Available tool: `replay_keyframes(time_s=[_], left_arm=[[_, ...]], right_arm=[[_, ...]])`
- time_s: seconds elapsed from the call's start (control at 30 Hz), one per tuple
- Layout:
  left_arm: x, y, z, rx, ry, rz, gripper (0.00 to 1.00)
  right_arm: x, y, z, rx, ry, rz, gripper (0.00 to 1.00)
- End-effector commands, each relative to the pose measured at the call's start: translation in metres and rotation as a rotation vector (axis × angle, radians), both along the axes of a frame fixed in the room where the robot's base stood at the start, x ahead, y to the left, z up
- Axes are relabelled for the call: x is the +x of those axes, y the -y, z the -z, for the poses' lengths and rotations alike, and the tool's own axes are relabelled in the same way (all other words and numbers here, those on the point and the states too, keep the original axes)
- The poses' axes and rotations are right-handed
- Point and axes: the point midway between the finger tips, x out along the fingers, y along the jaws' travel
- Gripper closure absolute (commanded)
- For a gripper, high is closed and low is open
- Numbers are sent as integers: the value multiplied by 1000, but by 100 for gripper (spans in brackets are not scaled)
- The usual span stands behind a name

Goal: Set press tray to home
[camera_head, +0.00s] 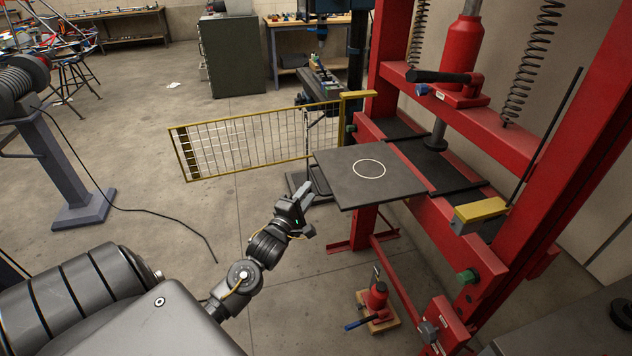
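The press tray (356,193) is a flat dark grey plate with a white circle on it. It sticks out of the red press (403,170) towards the left, level, with its right side by the dark press bed (436,165). A dark bar-like handle (317,178) shows at its left edge. My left gripper (309,200) is just below and left of the tray, close to the handle. I cannot tell whether it touches the handle or whether its fingers are open. My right gripper is not in view.
A yellow mesh guard (245,142) stands swung out behind the tray. A yellow-topped block (480,210) sits on the press frame at right. A red bottle jack (376,297) stands on the floor below. The floor left of the tray is mostly clear, with a black cable (150,211).

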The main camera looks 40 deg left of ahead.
Motion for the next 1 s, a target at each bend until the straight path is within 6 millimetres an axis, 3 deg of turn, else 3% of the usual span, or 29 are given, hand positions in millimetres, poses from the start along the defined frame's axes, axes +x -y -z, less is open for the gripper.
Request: replay_keyframes(time_s=[0.1, 0.3, 0.7, 0.97, 1.0], left_arm=[[22, -4, -5, 0, 1, 1, 68], [47, -9, -7, 0, 0, 1, 68], [55, -10, -7, 0, -1, 0, 68], [54, -10, -7, 0, -1, 0, 100], [54, -10, -7, 0, -1, 0, 100]], right_arm=[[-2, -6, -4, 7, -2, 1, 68], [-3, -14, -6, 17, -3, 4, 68], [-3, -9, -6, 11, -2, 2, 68], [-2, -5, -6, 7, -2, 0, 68], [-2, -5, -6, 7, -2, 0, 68]])
